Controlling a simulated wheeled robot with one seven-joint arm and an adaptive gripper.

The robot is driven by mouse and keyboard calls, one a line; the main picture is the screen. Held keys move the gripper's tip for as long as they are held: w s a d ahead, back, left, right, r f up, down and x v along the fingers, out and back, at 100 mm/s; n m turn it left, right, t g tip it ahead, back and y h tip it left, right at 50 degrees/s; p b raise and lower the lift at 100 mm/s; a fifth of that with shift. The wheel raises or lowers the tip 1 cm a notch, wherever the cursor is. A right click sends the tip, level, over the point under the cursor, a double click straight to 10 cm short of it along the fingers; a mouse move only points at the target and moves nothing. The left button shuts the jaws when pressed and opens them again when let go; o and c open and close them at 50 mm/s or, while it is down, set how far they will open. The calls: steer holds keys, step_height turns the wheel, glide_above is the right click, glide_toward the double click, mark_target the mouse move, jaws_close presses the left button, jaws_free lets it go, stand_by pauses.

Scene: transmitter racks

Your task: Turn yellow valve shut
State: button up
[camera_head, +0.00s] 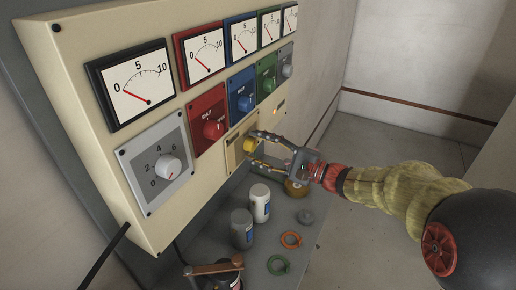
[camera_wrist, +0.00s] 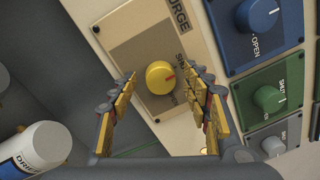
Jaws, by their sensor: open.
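The yellow valve (camera_head: 250,144) is a round knob on a tan plate on the lower row of the cream panel. Contact cannot be seen.
Red (camera_head: 212,129), blue (camera_head: 245,103) and green (camera_head: 268,84) knobs sit close by on the panel (camera_head: 100,150). Open floor lies right.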

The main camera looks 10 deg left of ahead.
steer(key=r+v, duration=0.1)
steer(key=v, duration=1.1)
steer(key=shift+f, duration=0.45)
